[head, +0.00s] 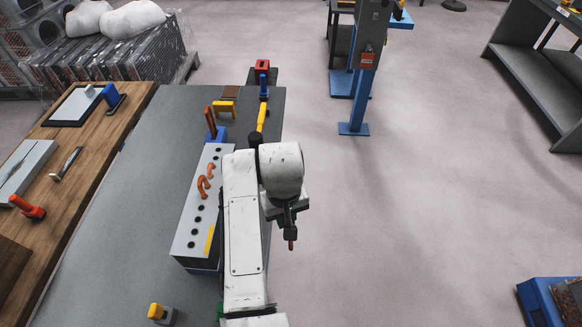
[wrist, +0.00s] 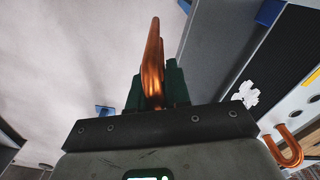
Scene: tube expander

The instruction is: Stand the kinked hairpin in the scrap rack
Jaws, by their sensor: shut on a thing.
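My gripper (head: 289,226) is out past the right edge of the grey bench, over the floor. It is shut on a copper hairpin (wrist: 153,60), which stands up between the dark green fingers in the wrist view. In the head view only a short copper end (head: 291,245) shows below the fingers; I cannot make out its kink. A pale rack with a row of round holes (head: 185,240) stands on the bench, left of my arm. Copper hairpins (head: 203,185) stand in it, and one also shows in the wrist view (wrist: 287,152). I cannot tell whether this is the scrap rack.
The grey bench (head: 140,190) has free room left of the rack. Yellow-handled tools (head: 261,117) lie at its far end. A wooden bench (head: 85,150) adjoins on the left. A blue post (head: 362,100) and a blue crate (head: 536,303) stand on the right; the floor between is clear.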

